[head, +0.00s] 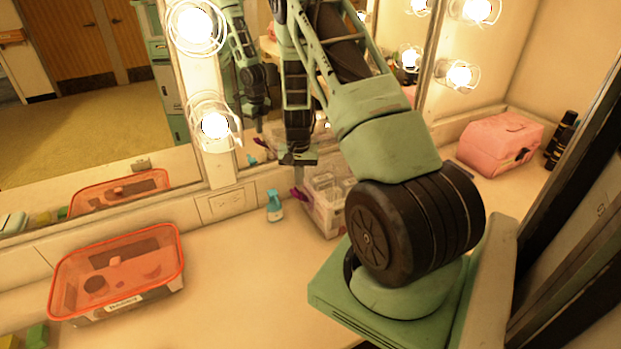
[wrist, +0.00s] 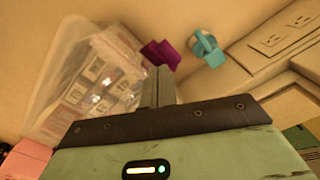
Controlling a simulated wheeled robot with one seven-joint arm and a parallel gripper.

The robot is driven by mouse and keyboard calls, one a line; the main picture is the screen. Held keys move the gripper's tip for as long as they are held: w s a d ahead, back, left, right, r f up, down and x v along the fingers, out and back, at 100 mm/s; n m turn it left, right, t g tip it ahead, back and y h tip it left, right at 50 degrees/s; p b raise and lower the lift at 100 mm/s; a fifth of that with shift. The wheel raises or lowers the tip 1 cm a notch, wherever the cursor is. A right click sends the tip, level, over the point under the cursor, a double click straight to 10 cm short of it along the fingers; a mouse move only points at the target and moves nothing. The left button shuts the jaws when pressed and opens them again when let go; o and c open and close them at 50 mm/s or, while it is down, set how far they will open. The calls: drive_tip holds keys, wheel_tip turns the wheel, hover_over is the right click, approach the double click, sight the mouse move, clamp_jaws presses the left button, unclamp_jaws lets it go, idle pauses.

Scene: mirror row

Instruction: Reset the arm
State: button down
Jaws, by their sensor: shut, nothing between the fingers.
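My green arm rises from its base at the right of the head view and reaches over the back of the counter (head: 240,290). My gripper (head: 299,180) points down there, in front of the mirror. In the wrist view my gripper (wrist: 158,75) shows its fingers pressed together, with nothing between them. A clear bin (head: 328,215) stands just beside the fingers, and it fills the left of the wrist view (wrist: 50,95). A purple item (wrist: 165,54) shows near the fingertips; I cannot tell whether it touches them.
A teal spray bottle (head: 274,207) stands left of my gripper. An orange-rimmed tray (head: 160,291) lies at the left. A pink case (head: 500,140) and dark bottles (head: 560,140) stand at the back right. Mirrors with lit bulbs (head: 214,125) line the back. The counter's middle is clear.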

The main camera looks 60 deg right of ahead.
wheel_tip(320, 180, up, 2)
drive_tip(key=shift+d+p, duration=0.15)
drive_tip(key=shift+p, duration=0.25)
idle(0.5)
